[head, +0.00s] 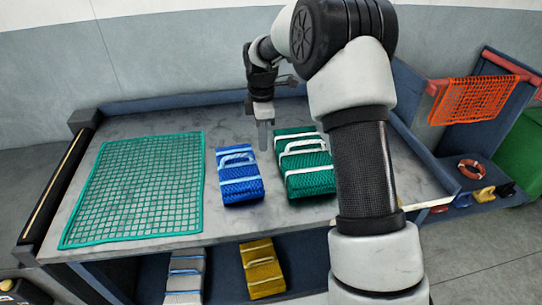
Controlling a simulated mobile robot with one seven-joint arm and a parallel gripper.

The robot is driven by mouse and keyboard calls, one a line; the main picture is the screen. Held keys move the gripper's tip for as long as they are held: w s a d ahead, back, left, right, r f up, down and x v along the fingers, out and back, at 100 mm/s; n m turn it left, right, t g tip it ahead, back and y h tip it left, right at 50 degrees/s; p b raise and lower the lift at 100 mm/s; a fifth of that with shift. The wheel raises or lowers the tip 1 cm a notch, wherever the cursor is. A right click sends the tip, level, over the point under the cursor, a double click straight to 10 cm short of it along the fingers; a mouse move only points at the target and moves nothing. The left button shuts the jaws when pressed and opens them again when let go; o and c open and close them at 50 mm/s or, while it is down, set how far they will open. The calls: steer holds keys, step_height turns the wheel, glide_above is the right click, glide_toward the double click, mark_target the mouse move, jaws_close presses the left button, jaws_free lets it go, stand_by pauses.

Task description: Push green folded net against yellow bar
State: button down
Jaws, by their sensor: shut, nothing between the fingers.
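The green folded net (312,182), bound with pale straps, lies on the grey table right of centre. My arm passes close by its right side in the picture and hides the table there. My gripper (264,142) points down with its fingers shut and empty, at the far side of the table, behind the gap between the blue and green folded nets. It appears apart from the green net.
A blue folded net (241,188) lies left of the green one. A flat green net (135,190) covers the table's left part. Grey and yellow folded nets (262,268) sit on the lower shelf. An orange net (470,100) hangs at right.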

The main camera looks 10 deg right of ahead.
mark_target(315, 159)
step_height(315, 159, down, 10)
steer(key=shift+f+b, duration=0.25)
steer(key=shift+b, duration=0.3)
steer(key=d, duration=0.3)
steer(key=shift+w+d, duration=0.1)
steer(key=shift+d, duration=0.4)
steer(key=d+p, duration=0.1)
steer(key=d, duration=1.2)
steer(key=shift+d, duration=0.15)
